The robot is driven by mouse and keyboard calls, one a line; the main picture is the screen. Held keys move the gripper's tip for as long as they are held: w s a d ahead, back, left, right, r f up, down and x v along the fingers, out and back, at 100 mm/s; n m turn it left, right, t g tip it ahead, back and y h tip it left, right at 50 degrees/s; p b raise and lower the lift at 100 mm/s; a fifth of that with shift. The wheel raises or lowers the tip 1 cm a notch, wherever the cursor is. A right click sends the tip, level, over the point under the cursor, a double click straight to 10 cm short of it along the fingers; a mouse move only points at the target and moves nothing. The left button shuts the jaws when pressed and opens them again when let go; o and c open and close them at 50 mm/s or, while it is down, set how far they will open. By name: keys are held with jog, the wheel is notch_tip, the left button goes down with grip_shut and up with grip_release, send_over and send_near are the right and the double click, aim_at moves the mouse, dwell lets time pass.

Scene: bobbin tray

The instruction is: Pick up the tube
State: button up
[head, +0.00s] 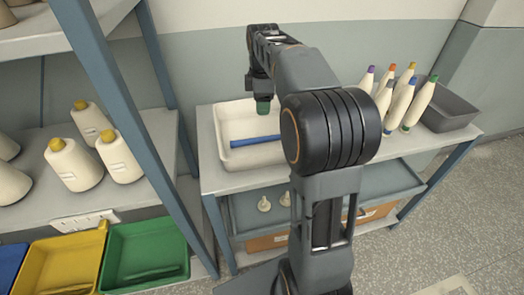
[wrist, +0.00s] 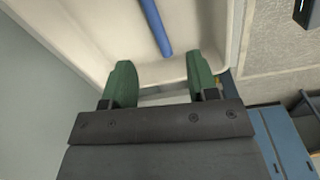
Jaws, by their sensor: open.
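The tube is a slim blue rod (head: 255,140) lying in a cream tray (head: 222,165) on the table. In the wrist view the blue tube (wrist: 156,27) lies on the tray floor beyond my fingertips, running up toward the top edge. My gripper (head: 263,106) is above the tray in the head view, pointing down. In the wrist view my gripper (wrist: 160,72) has its two green fingers spread apart with nothing between them. It is apart from the tube. The right end of the tube is hidden behind my arm in the head view.
Several cone bobbins (head: 408,104) with coloured tips stand on the right of the table beside a grey bin (head: 450,108). A shelf rack (head: 100,70) with yellow-capped cones is at the left. Yellow (head: 62,262) and green bins (head: 145,250) sit below it.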

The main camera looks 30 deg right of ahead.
jog(key=n+b, duration=0.1)
jog(key=n, duration=0.1)
send_over(262, 140)
jog(key=d, duration=0.1)
notch_tip(262, 140, down, 4)
jog(key=shift+g, duration=0.3)
jog(key=f, duration=0.5)
jog(key=shift+w+f+b, duration=0.25)
jog(key=shift+b, duration=0.15)
jog(key=shift+w+a+f, duration=0.1)
jog(key=shift+f, duration=1.6)
jog(key=shift+w+f, duration=0.1)
jog(key=shift+f, duration=1.55)
grip_shut()
jog(key=shift+r, duration=0.1)
